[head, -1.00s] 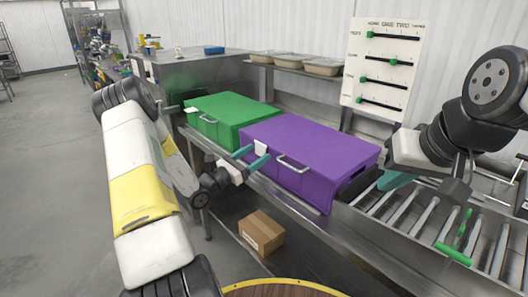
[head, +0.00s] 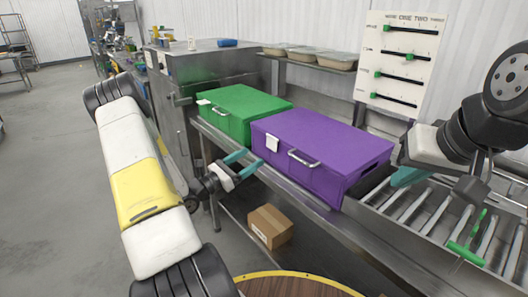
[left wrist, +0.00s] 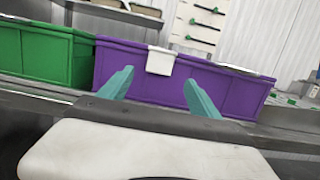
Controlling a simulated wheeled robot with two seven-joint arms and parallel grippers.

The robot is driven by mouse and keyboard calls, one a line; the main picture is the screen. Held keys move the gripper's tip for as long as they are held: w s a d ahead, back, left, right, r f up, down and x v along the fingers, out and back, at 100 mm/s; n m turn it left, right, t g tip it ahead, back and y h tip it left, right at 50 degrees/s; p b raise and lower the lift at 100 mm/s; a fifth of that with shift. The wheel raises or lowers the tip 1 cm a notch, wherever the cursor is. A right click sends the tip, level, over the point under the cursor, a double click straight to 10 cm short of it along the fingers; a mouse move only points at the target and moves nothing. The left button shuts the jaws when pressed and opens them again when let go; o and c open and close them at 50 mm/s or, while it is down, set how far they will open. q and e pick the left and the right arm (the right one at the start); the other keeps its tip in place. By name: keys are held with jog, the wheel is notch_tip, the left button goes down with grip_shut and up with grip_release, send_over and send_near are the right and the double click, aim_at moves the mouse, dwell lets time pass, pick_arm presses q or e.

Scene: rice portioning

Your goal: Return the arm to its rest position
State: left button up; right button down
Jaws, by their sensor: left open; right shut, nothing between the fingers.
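My left gripper (head: 245,161) is open and empty in the head view. Its teal fingers are in front of the green and purple boxes, and bare counter edge shows near them. In the left wrist view the open fingers (left wrist: 158,76) point toward the purple box (left wrist: 235,92), with a white label between them in the picture. My left arm (head: 140,190), white and yellow, reaches in from the left. My right gripper (head: 407,176) is shut and empty above the roller conveyor at the right; its fingers are partly hidden by the wrist.
A green box (head: 240,108) and the purple box (head: 320,145) stand lidded on the metal counter. A cardboard box (head: 270,226) lies on the lower shelf. The rollers (head: 415,208) are at right, the slider board (head: 404,65) behind. Open floor (head: 50,150) is at left.

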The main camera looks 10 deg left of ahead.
pick_arm(q)
jog(key=s+d+r+m+g+h, duration=0.1)
jog(key=s+d+r+m+g, duration=0.5)
jog(key=s+d+m+g, duration=0.15)
jog(key=s+d+r+m+g, duration=0.5)
jog(key=s+d+m+g, duration=0.2)
jog(key=d+m, duration=0.2)
jog(key=s+r+m+y, duration=0.2)
jog(key=s+m+y, duration=0.45)
jog(key=s, duration=0.25)
jog(key=s+a+r+m+t+y, duration=0.3)
jog(key=a+r+m+t+y, duration=0.1)
jog(key=a+r+m+y, duration=0.1)
jog(key=shift+s+a+r+m+t, duration=0.4)
jog(key=shift+a+r+m, duration=0.15)
jog(key=shift+a, duration=0.55)
